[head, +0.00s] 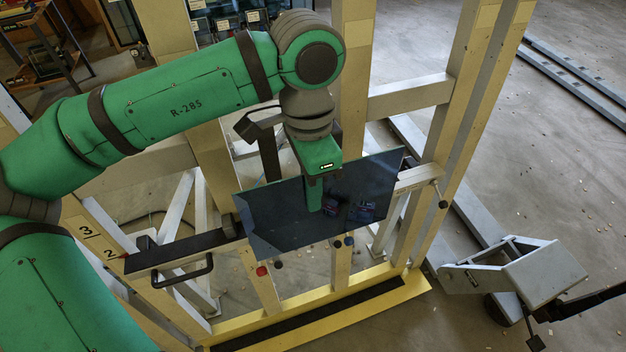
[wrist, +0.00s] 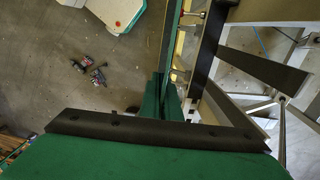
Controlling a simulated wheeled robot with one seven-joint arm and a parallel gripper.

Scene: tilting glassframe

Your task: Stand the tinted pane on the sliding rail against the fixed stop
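The tinted pane (head: 280,215) is a dark, see-through rectangle in the middle of the head view. It stands on edge and slants up to the right in the picture. My gripper (head: 314,195) is shut on its upper part from above. In the wrist view the pane (wrist: 171,35) shows nearly edge-on, running up from my gripper's green fingers (wrist: 161,103). The sliding rail is probably the dark bar (head: 180,250) with a black handle, left of the pane. It may be the dark strip (wrist: 207,45) in the wrist view. I cannot tell whether the pane touches it, nor identify the fixed stop.
A cream frame with tall posts (head: 440,150) stands around and behind the pane. Red and dark knobs (head: 262,271) show below the pane's lower edge. A yellow base (head: 405,290) lies on the floor. A grey stand (head: 545,273) is at right. Tools (wrist: 88,72) show in the wrist view.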

